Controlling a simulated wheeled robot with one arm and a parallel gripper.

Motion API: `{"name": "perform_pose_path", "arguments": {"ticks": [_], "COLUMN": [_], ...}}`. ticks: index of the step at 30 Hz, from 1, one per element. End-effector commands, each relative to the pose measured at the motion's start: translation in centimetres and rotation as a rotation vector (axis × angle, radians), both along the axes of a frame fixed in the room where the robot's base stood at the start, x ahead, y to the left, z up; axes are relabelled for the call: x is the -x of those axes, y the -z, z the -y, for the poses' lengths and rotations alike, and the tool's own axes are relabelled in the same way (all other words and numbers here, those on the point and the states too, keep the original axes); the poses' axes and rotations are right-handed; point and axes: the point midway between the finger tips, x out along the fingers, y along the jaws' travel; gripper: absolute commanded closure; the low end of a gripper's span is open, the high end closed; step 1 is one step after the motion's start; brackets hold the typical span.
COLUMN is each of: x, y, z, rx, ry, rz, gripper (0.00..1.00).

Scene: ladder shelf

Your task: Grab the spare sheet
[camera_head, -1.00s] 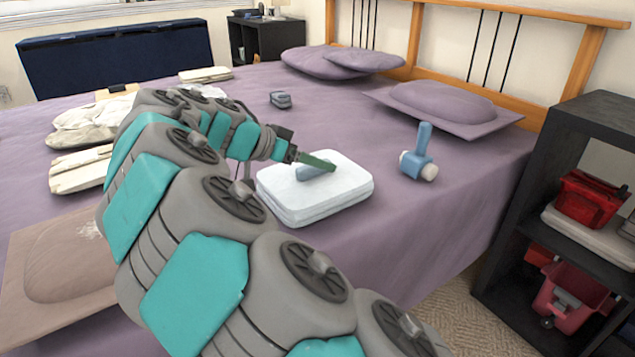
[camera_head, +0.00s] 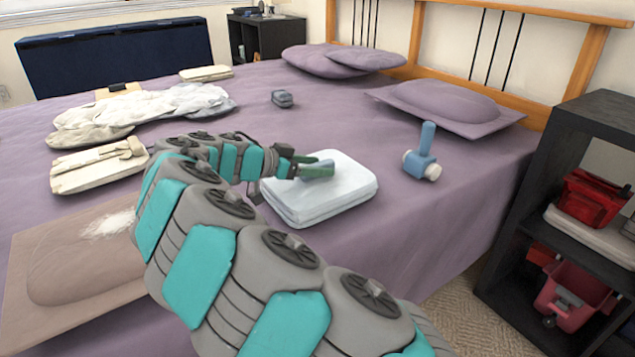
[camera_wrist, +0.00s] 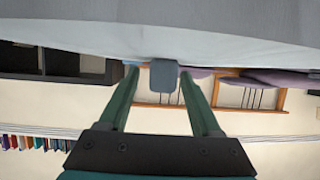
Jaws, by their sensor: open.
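A white folded stack, seemingly the spare sheet (camera_head: 335,200), lies flat on the purple bed. A small blue-grey block, like a handle (camera_wrist: 163,75), sits on its top. My gripper (camera_head: 318,166) is low over the top of the stack, its green fingers pointing right. In the wrist view, which is upside down, the fingers stand apart on either side of the block, with visible gaps. The fingers partly hide the block in the head view.
A blue object with an upright handle (camera_head: 421,162) stands right of the stack. A small grey item (camera_head: 282,99) lies behind it. Pale cloths (camera_head: 150,110) and a cream bundle (camera_head: 98,168) lie left. A black shelf (camera_head: 530,215) with red bins stands right of the bed.

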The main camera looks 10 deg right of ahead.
Motion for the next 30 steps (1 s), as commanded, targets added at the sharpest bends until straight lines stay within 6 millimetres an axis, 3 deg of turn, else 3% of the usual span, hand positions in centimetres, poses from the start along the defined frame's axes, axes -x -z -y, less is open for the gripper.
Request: {"name": "perform_pose_path", "arguments": {"ticks": [8, 25, 30], "x": [-0.31, -0.28, -0.27], "y": [0.26, 0.28, 0.28], "z": [0.55, 0.54, 0.55], "rx": [-0.001, -0.001, -0.001], "ry": [-0.004, -0.003, -0.002], "rz": [0.001, 0.0, -0.001], "gripper": [0.35, 0.98, 1.0]}}
